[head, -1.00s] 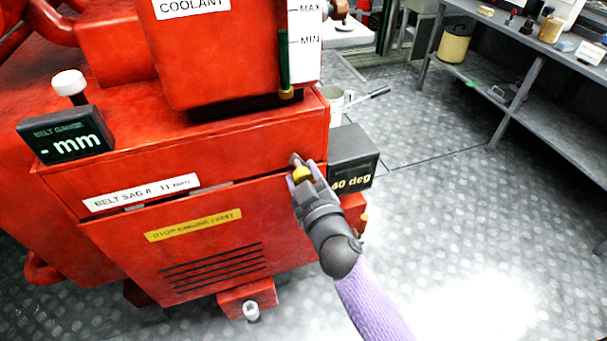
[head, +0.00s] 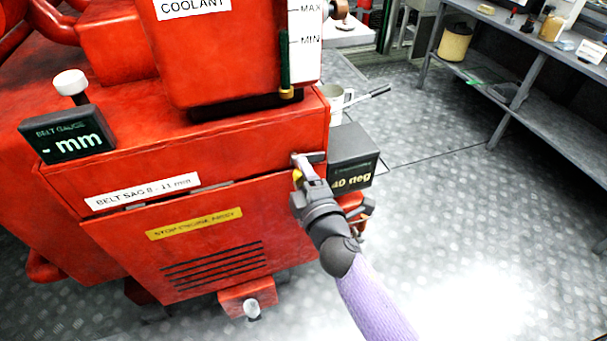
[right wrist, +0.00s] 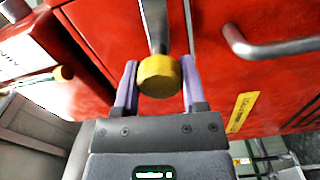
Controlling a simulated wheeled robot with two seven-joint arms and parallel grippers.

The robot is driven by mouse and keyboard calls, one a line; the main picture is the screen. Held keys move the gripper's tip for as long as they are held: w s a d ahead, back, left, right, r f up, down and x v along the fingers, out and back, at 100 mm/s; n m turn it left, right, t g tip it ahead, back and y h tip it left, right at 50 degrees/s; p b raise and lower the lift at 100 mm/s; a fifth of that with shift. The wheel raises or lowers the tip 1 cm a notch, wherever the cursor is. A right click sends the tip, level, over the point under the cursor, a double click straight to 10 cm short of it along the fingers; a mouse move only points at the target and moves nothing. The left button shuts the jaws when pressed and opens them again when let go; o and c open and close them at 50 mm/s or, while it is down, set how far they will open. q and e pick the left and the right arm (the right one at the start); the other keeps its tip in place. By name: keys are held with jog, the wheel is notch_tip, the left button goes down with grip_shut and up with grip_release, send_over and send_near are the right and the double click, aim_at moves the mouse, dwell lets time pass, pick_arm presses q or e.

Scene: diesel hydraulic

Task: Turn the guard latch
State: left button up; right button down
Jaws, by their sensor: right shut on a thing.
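The guard latch is a short grey lever with a yellow knob (head: 297,174) at the right end of the red engine front, by the upper edge of the guard panel (head: 200,262). My right gripper (head: 305,170) is at the latch. The right wrist view shows the yellow knob (right wrist: 159,76) between the two pale purple fingers (right wrist: 158,88), with the grey lever (right wrist: 156,25) running up from it. The gripper is shut on the knob. In the head view the gripper partly hides the lever. My left gripper is not in view.
A dark box with an angle label (head: 352,158) stands close right of the latch. A grey bar handle (right wrist: 270,47) is on the red panel in the right wrist view. A belt gauge (head: 68,137) sits at the left. The floor at the right is clear.

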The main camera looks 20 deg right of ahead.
jog(key=shift+n, duration=0.6)
jog(key=shift+f+n, duration=0.1)
jog(key=shift+n, duration=0.2)
jog(key=shift+c, duration=0.7)
grip_release()
jog(key=s, duration=1)
jog(key=shift+d, duration=0.15)
